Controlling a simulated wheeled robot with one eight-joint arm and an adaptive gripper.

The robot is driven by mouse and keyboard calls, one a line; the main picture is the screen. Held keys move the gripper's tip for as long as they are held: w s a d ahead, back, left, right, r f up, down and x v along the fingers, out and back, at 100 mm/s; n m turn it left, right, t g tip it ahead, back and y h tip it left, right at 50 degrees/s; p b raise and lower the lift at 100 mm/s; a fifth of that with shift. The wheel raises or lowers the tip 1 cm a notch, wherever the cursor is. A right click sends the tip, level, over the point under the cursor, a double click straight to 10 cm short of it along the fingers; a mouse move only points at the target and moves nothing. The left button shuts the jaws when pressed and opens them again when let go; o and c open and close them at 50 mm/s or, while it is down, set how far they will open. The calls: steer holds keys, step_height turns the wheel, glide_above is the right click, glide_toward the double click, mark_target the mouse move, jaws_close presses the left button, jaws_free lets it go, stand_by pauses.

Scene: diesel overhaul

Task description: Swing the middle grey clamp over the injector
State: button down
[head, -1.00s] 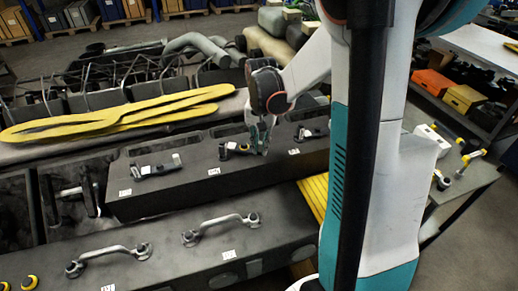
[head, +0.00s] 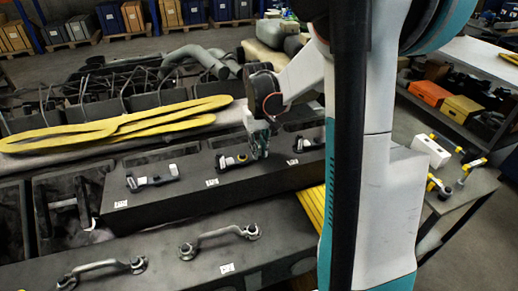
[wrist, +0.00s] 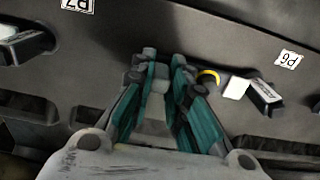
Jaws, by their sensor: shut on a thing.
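The middle clamp assembly (head: 229,162) lies on the dark engine block (head: 200,196), between a similar assembly on the left (head: 152,178) and one on the right (head: 303,143). It has a yellow ring, a white piece and a dark labelled end; these also show in the wrist view (wrist: 236,88), right of my gripper. My gripper (head: 259,152) points down at the assembly's right end. In the wrist view its teal fingers (wrist: 162,75) are close together around a small grey part, apparently the grey clamp. The fingers hide most of that part, and which piece is the injector is unclear.
White tags mark the block, one at P6 (wrist: 288,59) and one at P7 (wrist: 78,5). In front is a long dark cover with grey handles (head: 220,236). Yellow straps (head: 120,124) lie behind. A side table (head: 465,190) with tools stands at the right.

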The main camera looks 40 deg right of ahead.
stand_by(0.3)
steer(key=c, duration=1.6)
jaws_free()
steer(key=shift+o, duration=0.2)
steer(key=shift+r, duration=0.15)
step_height(320, 180, up, 12)
